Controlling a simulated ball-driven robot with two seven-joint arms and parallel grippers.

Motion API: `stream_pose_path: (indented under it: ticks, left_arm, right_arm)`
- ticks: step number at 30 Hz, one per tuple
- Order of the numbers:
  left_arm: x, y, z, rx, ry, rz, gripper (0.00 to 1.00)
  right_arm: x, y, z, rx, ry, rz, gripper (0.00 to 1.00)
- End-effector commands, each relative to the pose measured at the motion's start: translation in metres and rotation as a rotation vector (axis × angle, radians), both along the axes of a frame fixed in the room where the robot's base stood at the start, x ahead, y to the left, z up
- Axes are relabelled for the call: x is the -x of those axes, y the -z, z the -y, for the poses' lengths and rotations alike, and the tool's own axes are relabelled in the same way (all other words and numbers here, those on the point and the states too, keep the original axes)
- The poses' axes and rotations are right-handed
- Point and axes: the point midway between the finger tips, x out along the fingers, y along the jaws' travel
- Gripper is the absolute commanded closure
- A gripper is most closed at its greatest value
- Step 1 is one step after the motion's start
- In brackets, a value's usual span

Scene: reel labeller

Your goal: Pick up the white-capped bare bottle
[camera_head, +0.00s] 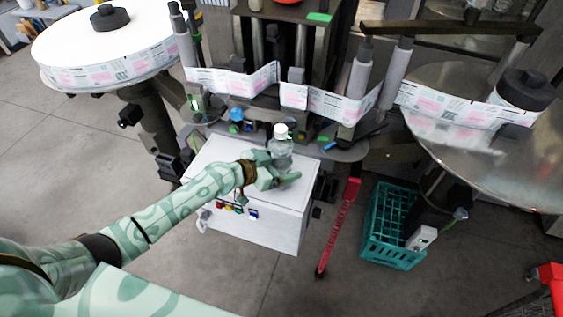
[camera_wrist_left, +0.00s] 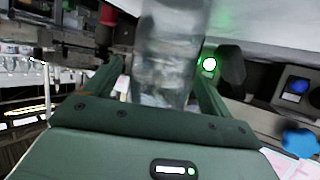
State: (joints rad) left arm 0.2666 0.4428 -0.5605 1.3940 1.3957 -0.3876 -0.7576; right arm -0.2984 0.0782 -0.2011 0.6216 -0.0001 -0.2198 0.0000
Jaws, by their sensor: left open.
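The bare bottle (camera_head: 281,150) is clear, with a white cap (camera_head: 281,129), and stands upright on the white box (camera_head: 215,165) of the labeller. My left gripper (camera_head: 275,172) reaches in from the left and is at the bottle, in front of its lower part. In the left wrist view the clear bottle body (camera_wrist_left: 168,55) stands between the two green fingers of my left gripper (camera_wrist_left: 160,85), which are open to either side of it. The cap is out of that view. My right gripper is not in view.
A label reel (camera_head: 105,50) stands at the upper left, and a steel disc (camera_head: 480,110) at the right. The label web (camera_head: 335,103) runs behind the bottle. A teal crate (camera_head: 385,225) and a red bar (camera_head: 340,225) are to the right of the box.

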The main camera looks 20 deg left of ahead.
Motion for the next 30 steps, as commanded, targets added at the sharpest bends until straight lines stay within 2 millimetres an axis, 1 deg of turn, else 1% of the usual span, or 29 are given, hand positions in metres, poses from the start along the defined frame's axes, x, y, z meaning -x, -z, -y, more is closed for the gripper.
stream_pose_path:
  ticks: [5, 6, 8, 9, 11, 12, 13, 20, 23, 26, 29, 30]
  left_arm:
    - [0.0, 0.001, 0.0, -0.001, 0.0, -0.001, 0.17]
    - [0.0, 0.001, 0.0, -0.001, 0.0, -0.001, 0.19]
    - [0.0, 0.001, 0.0, -0.001, 0.0, -0.001, 0.36]
    - [0.0, 0.0, 0.0, -0.001, 0.0, -0.001, 0.47]
    - [0.0, 0.0, 0.0, -0.001, 0.0, -0.001, 0.64]
    - [0.0, 0.0, 0.0, -0.001, 0.0, -0.001, 0.75]
    - [0.0, 0.001, 0.0, -0.001, 0.0, -0.001, 0.83]
    - [-0.001, -0.001, 0.0, 0.001, -0.001, 0.002, 0.82]
    - [-0.001, -0.006, 0.0, 0.001, -0.001, 0.003, 0.82]
    - [-0.001, -0.016, 0.0, 0.0, 0.0, 0.005, 0.82]
    - [-0.001, -0.034, 0.0, 0.001, 0.001, 0.006, 0.82]
    - [0.003, -0.041, 0.0, 0.0, 0.002, 0.004, 0.82]
  right_arm:
    - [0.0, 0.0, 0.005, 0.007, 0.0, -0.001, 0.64]
    - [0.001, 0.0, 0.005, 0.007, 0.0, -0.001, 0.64]
    - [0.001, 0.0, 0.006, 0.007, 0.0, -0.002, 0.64]
    - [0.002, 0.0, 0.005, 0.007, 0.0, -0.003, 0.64]
    - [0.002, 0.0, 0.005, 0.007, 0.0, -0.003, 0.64]
    - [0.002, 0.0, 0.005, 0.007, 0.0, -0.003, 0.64]
    - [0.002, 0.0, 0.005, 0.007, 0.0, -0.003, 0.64]
    - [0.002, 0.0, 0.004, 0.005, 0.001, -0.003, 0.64]
    - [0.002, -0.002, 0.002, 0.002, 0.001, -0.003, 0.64]
    - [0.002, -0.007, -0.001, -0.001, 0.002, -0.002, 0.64]
    - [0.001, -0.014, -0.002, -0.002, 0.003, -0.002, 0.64]
    - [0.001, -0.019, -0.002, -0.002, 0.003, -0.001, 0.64]
